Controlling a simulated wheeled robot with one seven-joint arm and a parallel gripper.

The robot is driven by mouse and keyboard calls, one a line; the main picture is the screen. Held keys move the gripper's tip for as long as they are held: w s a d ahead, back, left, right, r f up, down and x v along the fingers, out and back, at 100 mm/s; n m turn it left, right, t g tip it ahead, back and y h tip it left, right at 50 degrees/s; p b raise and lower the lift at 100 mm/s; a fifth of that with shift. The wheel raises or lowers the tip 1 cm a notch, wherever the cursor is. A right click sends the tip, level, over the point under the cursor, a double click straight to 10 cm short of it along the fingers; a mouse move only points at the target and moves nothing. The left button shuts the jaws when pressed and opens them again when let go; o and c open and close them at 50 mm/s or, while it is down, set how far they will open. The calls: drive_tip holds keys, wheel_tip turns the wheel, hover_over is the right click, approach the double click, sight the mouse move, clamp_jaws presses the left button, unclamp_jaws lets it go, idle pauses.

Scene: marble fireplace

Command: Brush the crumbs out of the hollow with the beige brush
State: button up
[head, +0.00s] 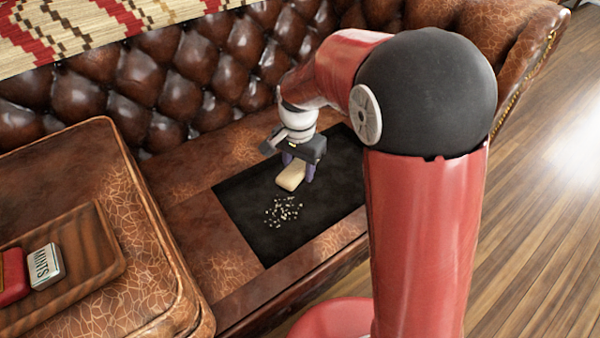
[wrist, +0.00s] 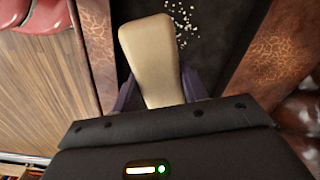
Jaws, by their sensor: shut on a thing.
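The hollow (head: 234,206) is a dark rectangular recess in the brown leather seat. A cluster of pale crumbs (head: 283,211) lies on its dark floor, left of and in front of my gripper in the head view. The crumbs (wrist: 190,18) also show at the top of the wrist view. My gripper (head: 299,168) is over the hollow, shut on the beige brush (head: 291,176). The brush (wrist: 152,55) fills the middle of the wrist view between the purple fingers. Its bristles are hidden, and I cannot tell whether it touches the floor.
A leather cushion (head: 150,235) stands left of the hollow, bearing a wooden tray (head: 85,275) with a mints tin (head: 44,266) and a red item (head: 12,277). The tufted backrest (head: 180,70) rises behind. The wooden floor (head: 540,220) is at the right.

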drive_tip(key=shift+f+b, duration=2.6)
drive_tip(key=shift+f, duration=0.35)
